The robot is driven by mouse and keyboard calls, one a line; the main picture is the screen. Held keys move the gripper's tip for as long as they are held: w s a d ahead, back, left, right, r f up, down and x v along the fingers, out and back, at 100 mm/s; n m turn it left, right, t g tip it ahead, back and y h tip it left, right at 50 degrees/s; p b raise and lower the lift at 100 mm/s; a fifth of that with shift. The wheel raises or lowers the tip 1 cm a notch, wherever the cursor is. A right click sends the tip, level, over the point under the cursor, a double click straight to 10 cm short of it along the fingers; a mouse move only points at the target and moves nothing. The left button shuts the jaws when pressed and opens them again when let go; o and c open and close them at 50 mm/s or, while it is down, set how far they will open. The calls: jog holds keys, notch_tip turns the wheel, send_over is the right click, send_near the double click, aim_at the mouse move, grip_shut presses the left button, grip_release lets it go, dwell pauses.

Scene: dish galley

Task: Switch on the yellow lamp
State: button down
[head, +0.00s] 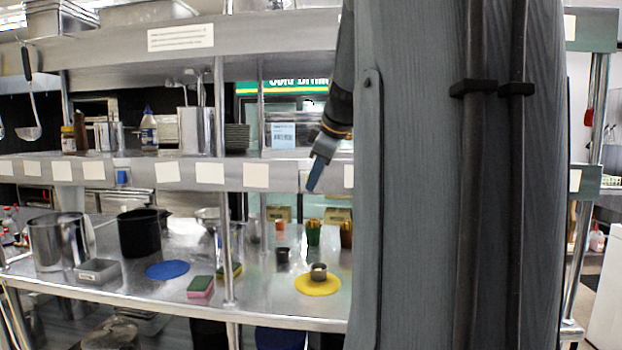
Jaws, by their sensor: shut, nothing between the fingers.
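My gripper (314,177) is in front of the shelf's front edge, right of centre, with its blue-grey fingers shut and empty, pointing down. A pale plate (303,181) on that edge shows partly behind the fingers; what is on it is hidden, and I cannot tell whether the fingers touch it. A blue switch-like block (122,177) sits on the same edge far to the left. I cannot make out a yellow lamp.
A blue disc (167,270), sponges (201,287) and pots (140,234) stand left. A post (225,200) rises left of my gripper. My column hides the right.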

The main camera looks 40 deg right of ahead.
jog(key=shift+w+d+f, duration=0.1)
jog(key=shift+w+d, duration=0.05)
jog(key=shift+d, duration=0.05)
dwell(0.4)
jog(key=shift+r+p, duration=0.45)
jog(key=shift+r, duration=0.4)
jog(key=shift+a, duration=0.1)
